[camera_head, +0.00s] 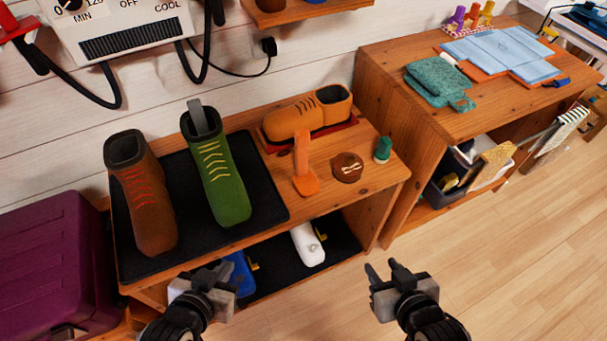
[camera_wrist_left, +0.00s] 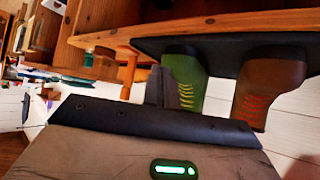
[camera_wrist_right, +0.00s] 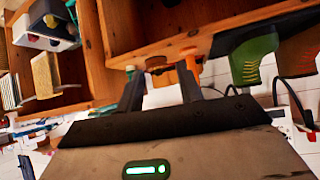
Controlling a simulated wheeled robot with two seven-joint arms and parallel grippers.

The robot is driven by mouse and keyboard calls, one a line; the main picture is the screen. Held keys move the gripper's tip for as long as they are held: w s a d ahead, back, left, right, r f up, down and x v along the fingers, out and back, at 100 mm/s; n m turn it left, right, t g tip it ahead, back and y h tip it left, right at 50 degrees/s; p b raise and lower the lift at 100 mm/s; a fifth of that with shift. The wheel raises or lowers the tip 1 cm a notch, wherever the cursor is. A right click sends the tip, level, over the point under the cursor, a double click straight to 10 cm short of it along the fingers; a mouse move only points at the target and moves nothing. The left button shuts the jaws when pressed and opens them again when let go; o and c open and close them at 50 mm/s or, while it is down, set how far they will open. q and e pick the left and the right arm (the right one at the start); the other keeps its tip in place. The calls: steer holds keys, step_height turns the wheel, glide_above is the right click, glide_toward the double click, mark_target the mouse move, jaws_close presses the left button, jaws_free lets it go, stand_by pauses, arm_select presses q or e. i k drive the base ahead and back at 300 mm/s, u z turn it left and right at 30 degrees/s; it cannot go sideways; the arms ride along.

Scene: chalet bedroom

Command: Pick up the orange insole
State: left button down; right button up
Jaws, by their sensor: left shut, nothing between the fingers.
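A slim orange piece (camera_head: 302,160), apparently the insole, stands upright on the wooden shelf unit's top (camera_head: 385,200), between the green boot (camera_head: 222,175) and a round brown tin (camera_head: 348,167). An orange shoe (camera_head: 295,122) lies behind it on a red base. My left gripper (camera_head: 222,268) is shut and empty in front of the unit, below its top; its fingers meet in the left wrist view (camera_wrist_left: 160,85). My right gripper (camera_head: 383,268) is open and empty to the right, over the floor; its fingers stand apart in the right wrist view (camera_wrist_right: 158,88).
A brown boot (camera_head: 145,200) stands beside the green one on a black mat (camera_head: 265,190). A small green bottle (camera_head: 382,150) is near the right edge. The lower shelf holds a white item (camera_head: 307,245) and a blue item (camera_head: 240,272). Floor (camera_head: 500,270) at right is clear.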

mark_target(305, 182)
steer(key=z, duration=0.95)
steer(key=i, duration=0.45)
steer(key=u, duration=2.25)
